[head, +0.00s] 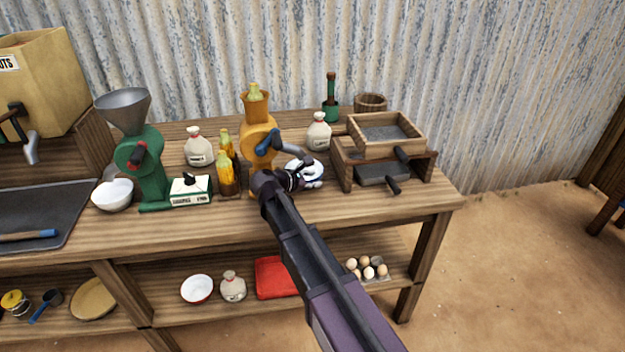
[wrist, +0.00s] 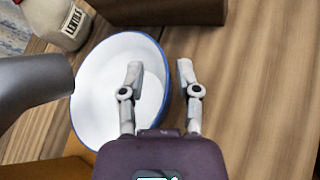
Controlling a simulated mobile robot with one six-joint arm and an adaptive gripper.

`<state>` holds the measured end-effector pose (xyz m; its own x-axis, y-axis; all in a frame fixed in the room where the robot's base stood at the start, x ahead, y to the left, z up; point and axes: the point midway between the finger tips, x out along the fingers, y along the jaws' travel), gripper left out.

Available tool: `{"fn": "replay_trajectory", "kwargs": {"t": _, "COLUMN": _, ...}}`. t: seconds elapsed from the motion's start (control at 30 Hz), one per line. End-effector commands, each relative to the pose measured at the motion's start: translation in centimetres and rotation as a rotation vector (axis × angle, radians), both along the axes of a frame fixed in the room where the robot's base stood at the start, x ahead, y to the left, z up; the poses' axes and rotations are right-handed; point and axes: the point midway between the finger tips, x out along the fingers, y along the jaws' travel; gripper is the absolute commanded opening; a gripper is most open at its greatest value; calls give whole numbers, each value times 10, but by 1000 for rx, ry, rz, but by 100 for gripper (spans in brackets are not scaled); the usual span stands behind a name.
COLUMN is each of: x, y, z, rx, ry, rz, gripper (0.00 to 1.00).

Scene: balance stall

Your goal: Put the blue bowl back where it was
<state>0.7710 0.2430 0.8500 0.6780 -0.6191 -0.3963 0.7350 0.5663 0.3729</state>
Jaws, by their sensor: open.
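The blue bowl (wrist: 98,75) is white with a blue rim. It stands upright on the wooden bench top and looks empty. In the head view the bowl (head: 317,167) is partly hidden behind my gripper (head: 308,178), in front of the sifter stand. In the wrist view my gripper (wrist: 160,71) is open, with the left finger over the bowl's inside and the right finger just outside its right rim. The rim passes between the fingers; I cannot tell whether either finger touches it.
The yellow grinder (head: 259,140) with a blue crank stands left of the bowl. The wooden sifter stand (head: 342,172) is close on the right. A lentils sack (head: 319,137) stands behind. A green grinder (head: 146,160), a white bowl (head: 113,192) and a scale (head: 190,191) are further left.

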Motion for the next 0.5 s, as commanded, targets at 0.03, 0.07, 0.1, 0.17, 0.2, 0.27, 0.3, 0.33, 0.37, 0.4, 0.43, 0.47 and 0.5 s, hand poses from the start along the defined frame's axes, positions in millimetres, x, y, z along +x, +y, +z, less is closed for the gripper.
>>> {"fn": "replay_trajectory", "kwargs": {"t": 0.03, "x": -1, "y": 1, "z": 3, "rx": 0, "ry": 0, "rz": 0, "gripper": 43}}
{"fn": "replay_trajectory", "kwargs": {"t": 0.07, "x": -3, "y": 3, "z": 4, "rx": 0, "ry": -1, "rz": 1, "gripper": 43}}
{"fn": "replay_trajectory", "kwargs": {"t": 0.1, "x": -5, "y": 5, "z": 5, "rx": 0, "ry": 1, "rz": 2, "gripper": 43}}
{"fn": "replay_trajectory", "kwargs": {"t": 0.17, "x": -10, "y": 8, "z": 8, "rx": -1, "ry": 1, "rz": 0, "gripper": 43}}
{"fn": "replay_trajectory", "kwargs": {"t": 0.2, "x": -13, "y": 11, "z": 11, "rx": 0, "ry": 0, "rz": 0, "gripper": 43}}
{"fn": "replay_trajectory", "kwargs": {"t": 0.27, "x": -18, "y": 16, "z": 14, "rx": 0, "ry": -1, "rz": 1, "gripper": 43}}
{"fn": "replay_trajectory", "kwargs": {"t": 0.3, "x": -23, "y": 20, "z": 17, "rx": 0, "ry": -1, "rz": 1, "gripper": 43}}
{"fn": "replay_trajectory", "kwargs": {"t": 0.33, "x": -26, "y": 23, "z": 19, "rx": 0, "ry": -1, "rz": 1, "gripper": 43}}
{"fn": "replay_trajectory", "kwargs": {"t": 0.37, "x": -29, "y": 25, "z": 21, "rx": 0, "ry": 0, "rz": 0, "gripper": 43}}
{"fn": "replay_trajectory", "kwargs": {"t": 0.4, "x": -33, "y": 29, "z": 24, "rx": 0, "ry": 0, "rz": 0, "gripper": 43}}
{"fn": "replay_trajectory", "kwargs": {"t": 0.43, "x": -37, "y": 33, "z": 26, "rx": -1, "ry": 0, "rz": 1, "gripper": 43}}
{"fn": "replay_trajectory", "kwargs": {"t": 0.47, "x": -40, "y": 36, "z": 28, "rx": -1, "ry": 0, "rz": 2, "gripper": 43}}
{"fn": "replay_trajectory", "kwargs": {"t": 0.5, "x": -45, "y": 40, "z": 30, "rx": -1, "ry": 0, "rz": 1, "gripper": 43}}
